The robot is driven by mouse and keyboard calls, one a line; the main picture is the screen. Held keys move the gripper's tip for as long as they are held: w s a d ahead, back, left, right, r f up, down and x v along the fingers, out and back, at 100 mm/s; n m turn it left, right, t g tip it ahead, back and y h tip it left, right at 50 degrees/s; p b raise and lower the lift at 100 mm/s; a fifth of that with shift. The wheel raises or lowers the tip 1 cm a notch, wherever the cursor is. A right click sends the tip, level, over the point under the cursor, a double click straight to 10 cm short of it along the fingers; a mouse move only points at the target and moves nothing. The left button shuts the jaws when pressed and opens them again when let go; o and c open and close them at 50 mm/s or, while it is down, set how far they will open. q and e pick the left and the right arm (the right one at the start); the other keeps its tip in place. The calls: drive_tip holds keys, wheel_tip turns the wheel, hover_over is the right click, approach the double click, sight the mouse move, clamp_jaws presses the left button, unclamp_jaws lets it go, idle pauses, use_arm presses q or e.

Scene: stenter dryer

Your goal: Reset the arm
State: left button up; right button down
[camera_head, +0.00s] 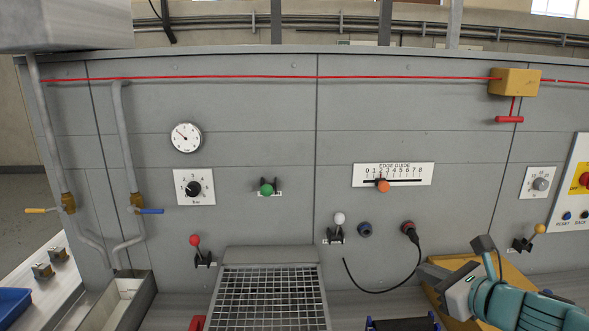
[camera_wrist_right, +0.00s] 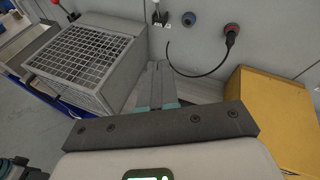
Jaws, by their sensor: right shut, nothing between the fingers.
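My right arm is teal and grey and comes in from the lower right of the head view. Its gripper (camera_head: 436,272) is shut and empty, pointing left in front of the grey machine panel (camera_head: 265,150), below a black-and-red plug (camera_head: 409,231) with a black cable. In the right wrist view the two fingers (camera_wrist_right: 159,86) lie together with nothing between them. A yellow box (camera_head: 517,277) is partly hidden behind the arm; it also shows in the wrist view (camera_wrist_right: 275,118). My left gripper is not in view.
A wire-mesh-topped box (camera_head: 268,297) stands left of the gripper. The panel carries levers with red (camera_head: 196,243), green (camera_head: 267,188), white (camera_head: 339,220) and yellow (camera_head: 539,230) knobs, a blue socket (camera_head: 364,229) and a gauge (camera_head: 186,138). A red cord (camera_head: 250,77) runs along the top.

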drive_tip(key=s+a+f+n+g, duration=0.2)
drive_tip(key=s+a+f+g, duration=0.1)
drive_tip(key=f, duration=0.7)
drive_tip(key=s+a+f+n+g, duration=0.1)
drive_tip(key=s+a+f+g, duration=0.15)
drive_tip(key=f, duration=0.75)
drive_tip(key=s+a+f+n+g, duration=0.2)
drive_tip(key=a+f+g, duration=0.15)
drive_tip(key=f, duration=0.65)
drive_tip(key=s+a+f+n+g, duration=0.2)
drive_tip(key=s+f+n, duration=0.6)
drive_tip(key=s+n, duration=0.2)
drive_tip(key=s+a+f+n+g+h, duration=0.1)
drive_tip(key=s+a+f+n, duration=0.1)
drive_tip(key=s+f+n, duration=0.6)
drive_tip(key=s+n, duration=0.2)
drive_tip(key=n, duration=0.2)
drive_tip(key=shift+s+a+g+b, duration=0.25)
drive_tip(key=shift+s+g+b, duration=0.05)
drive_tip(key=shift+g+b, duration=0.1)
drive_tip(key=shift+s+d, duration=0.1)
drive_tip(key=shift+d, duration=0.05)
